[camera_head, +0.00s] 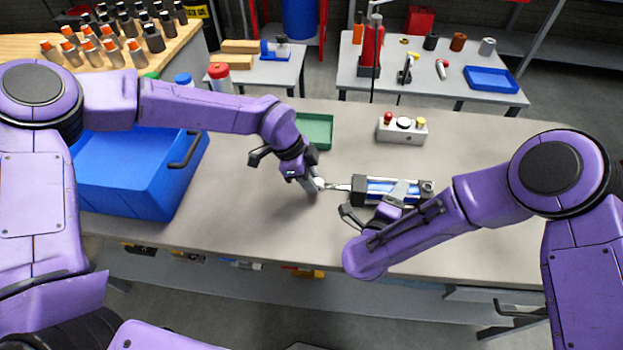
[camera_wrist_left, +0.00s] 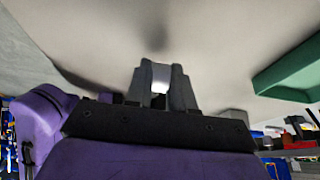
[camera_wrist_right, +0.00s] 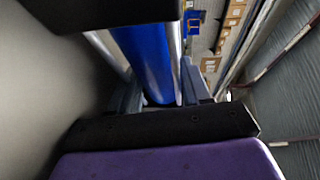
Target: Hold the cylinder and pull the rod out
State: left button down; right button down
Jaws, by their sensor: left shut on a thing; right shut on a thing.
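The cylinder (camera_head: 375,187) has a blue and silver body with black end blocks and lies level over the right half of the table. Its silver rod (camera_head: 338,187) sticks out of the left end block. My right gripper (camera_head: 398,192) is shut on the cylinder body; the right wrist view shows the blue barrel (camera_wrist_right: 148,60) between the fingers (camera_wrist_right: 160,90). My left gripper (camera_head: 315,184) is shut on the rod's end; in the left wrist view a pale piece (camera_wrist_left: 160,87) sits between its fingers (camera_wrist_left: 162,75). How much rod is out of the cylinder is hard to judge.
A blue crate (camera_head: 130,185) stands at the table's left, with a green tray (camera_head: 318,130) behind my left gripper. A button box (camera_head: 402,130) stands behind the cylinder. The grey table (camera_head: 240,215) is clear in front and at the right.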

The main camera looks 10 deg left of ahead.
pick_arm(q)
jog(key=shift+a, duration=0.15)
pick_arm(e)
jog(key=shift+d, duration=0.1)
pick_arm(q)
jog(key=shift+a, duration=0.5)
jog(key=c, duration=0.9)
grip_release()
jog(key=shift+s, duration=0.1)
